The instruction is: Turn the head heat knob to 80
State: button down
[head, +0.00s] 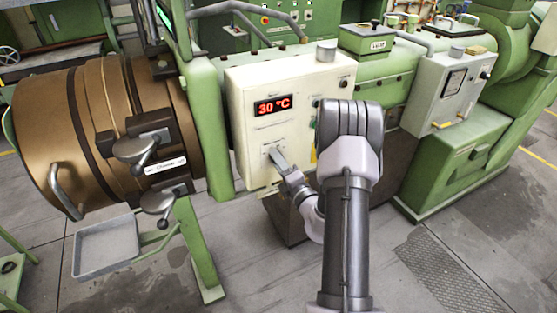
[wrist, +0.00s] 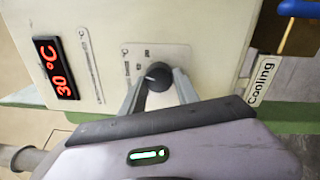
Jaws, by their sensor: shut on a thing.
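The head heat knob (wrist: 158,75) is a small dark round knob on a pale plate on the cream control box (head: 240,110). In the wrist view my gripper (wrist: 158,84) has a finger on each side of the knob and is shut on it. In the head view my gripper (head: 275,152) reaches the lower front of the box and hides the knob. The red display (head: 273,105) above reads 30 °C. It also shows, turned sideways, in the wrist view (wrist: 55,67).
A brown cylinder (head: 60,130) with handles and a grey tray (head: 105,245) stand left of the box. A grey box with a gauge (head: 453,85) is to the right. A "Cooling" label (wrist: 261,80) and a blue handle (wrist: 300,9) are near my gripper.

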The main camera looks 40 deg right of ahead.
dwell(0.4)
jog(key=c, duration=0.9)
grip_release()
jog(key=b+v, duration=0.1)
jog(key=v, duration=1.6)
jog(key=shift+s, duration=0.2)
